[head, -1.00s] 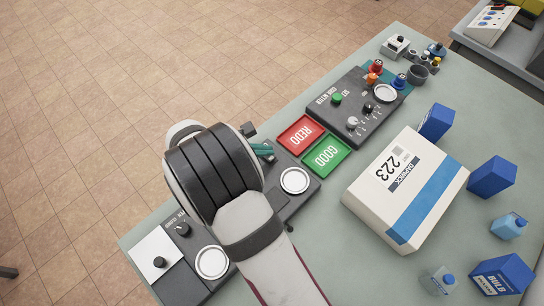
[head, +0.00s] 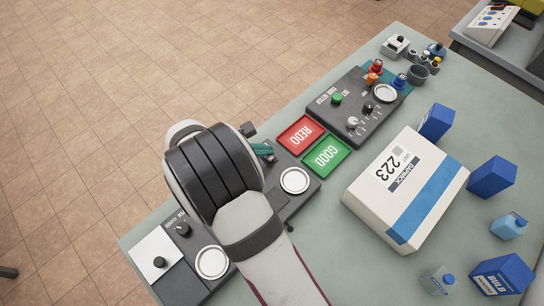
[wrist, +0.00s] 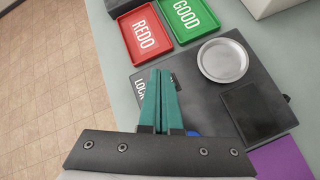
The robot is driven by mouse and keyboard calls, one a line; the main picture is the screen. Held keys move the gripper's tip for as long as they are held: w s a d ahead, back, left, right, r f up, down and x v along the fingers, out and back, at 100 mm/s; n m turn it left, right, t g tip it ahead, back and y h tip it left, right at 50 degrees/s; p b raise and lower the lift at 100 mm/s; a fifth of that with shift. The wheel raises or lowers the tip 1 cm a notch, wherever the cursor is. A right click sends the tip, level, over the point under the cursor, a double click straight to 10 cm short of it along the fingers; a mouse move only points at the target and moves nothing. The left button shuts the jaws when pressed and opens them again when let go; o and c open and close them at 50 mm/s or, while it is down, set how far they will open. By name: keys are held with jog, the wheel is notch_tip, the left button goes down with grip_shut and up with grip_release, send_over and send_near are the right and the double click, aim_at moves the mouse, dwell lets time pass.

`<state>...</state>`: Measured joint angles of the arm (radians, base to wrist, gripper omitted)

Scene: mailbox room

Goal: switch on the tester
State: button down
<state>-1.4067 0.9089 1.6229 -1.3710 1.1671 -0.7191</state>
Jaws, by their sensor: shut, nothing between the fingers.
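My gripper (head: 265,151) is shut and empty, its teal fingers together over a dark panel (head: 318,189). In the wrist view the fingertips (wrist: 161,72) hang over this panel (wrist: 262,92) beside its label, of which "LOCK" is readable. The fingers hide part of the panel, and a bit of blue (wrist: 193,133) shows behind them. The panel has a round pale dish (wrist: 223,60) and a black square pad (wrist: 259,110). Two other dark panels stand on the bench: one with a green knob (head: 337,98) farther back, one with a black knob (head: 183,229) at the front. I cannot read which is the tester.
Red REDO (head: 300,134) and green GOOD (head: 326,157) trays lie just beyond the panel. A large white box (head: 405,190) with a blue stripe and several blue cartons (head: 491,177) stand to the right. My arm hides part of the bench.

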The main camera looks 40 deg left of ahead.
jog(key=shift+f, duration=0.1)
dwell(0.7)
jog(key=shift+d+f, duration=0.1)
jog(key=shift+f, duration=0.2)
jog(key=shift+d+f, duration=0.15)
jog(key=shift+f, duration=0.15)
dwell(0.5)
jog(key=shift+r, duration=0.1)
jog(key=shift+a+r, duration=0.25)
jog(key=shift+r, duration=0.4)
jog(key=r, duration=0.1)
jog(key=a+r, duration=0.1)
jog(key=r, duration=0.2)
jog(key=shift+a+r, duration=0.3)
jog(key=shift+r, duration=0.1)
